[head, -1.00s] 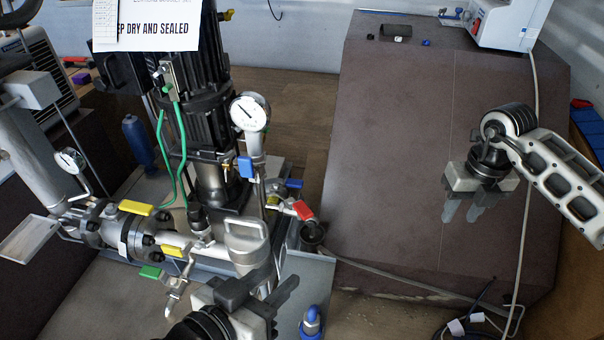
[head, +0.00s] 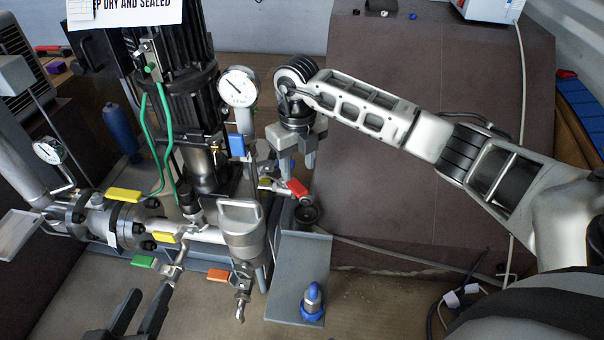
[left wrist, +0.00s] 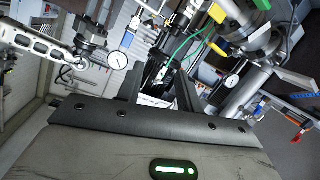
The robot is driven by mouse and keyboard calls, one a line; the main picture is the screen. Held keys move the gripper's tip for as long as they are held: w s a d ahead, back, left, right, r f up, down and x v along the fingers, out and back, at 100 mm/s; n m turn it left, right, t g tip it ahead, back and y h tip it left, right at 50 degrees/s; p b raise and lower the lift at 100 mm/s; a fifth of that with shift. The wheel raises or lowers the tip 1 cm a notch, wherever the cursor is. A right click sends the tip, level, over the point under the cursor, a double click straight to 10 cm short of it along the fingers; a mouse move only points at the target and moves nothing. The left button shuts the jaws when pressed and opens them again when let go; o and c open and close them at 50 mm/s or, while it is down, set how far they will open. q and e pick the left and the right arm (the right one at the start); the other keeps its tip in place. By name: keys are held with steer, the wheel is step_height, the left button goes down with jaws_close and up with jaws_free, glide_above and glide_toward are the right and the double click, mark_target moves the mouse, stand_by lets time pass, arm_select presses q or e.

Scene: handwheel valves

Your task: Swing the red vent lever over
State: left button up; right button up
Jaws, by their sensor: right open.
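The red vent lever (head: 298,188) is a short red handle on the pipework right of the pressure gauge in the head view. My right gripper (head: 297,169) is open, fingers pointing down, just above and behind the red lever. Contact with it cannot be told. My left gripper (head: 149,294) is low at the left of the head view, in front of the green handle, with its fingers apart and nothing between them. Its spread fingers also show in the left wrist view (left wrist: 157,82). I cannot make out the red lever in that view.
Close by stand the pressure gauge (head: 238,87), a blue handle (head: 237,146), a metal filter pot (head: 243,232) and an orange handle (head: 217,275). Yellow handles (head: 123,195) and a green handle (head: 144,262) lie left. The brown surface (head: 400,200) at right is mostly clear.

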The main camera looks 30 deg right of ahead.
mark_target(297, 186)
step_height(297, 186, down, 5)
steer(key=b, duration=0.3)
steer(key=shift+a+b, duration=0.1)
steer(key=shift+b, duration=0.2)
steer(key=shift+f+b, duration=0.55)
arm_select(q)
steer(key=r, duration=0.1)
steer(key=r+t+h, duration=0.1)
steer(key=d+r+n+h, duration=0.1)
steer(key=shift+w+t, duration=0.35)
steer(key=shift+t, duration=0.05)
arm_select(e)
steer(key=shift+r, duration=0.15)
arm_select(q)
steer(key=shift+f, duration=0.1)
arm_select(e)
steer(key=shift+c, duration=0.4)
steer(key=c, duration=0.7)
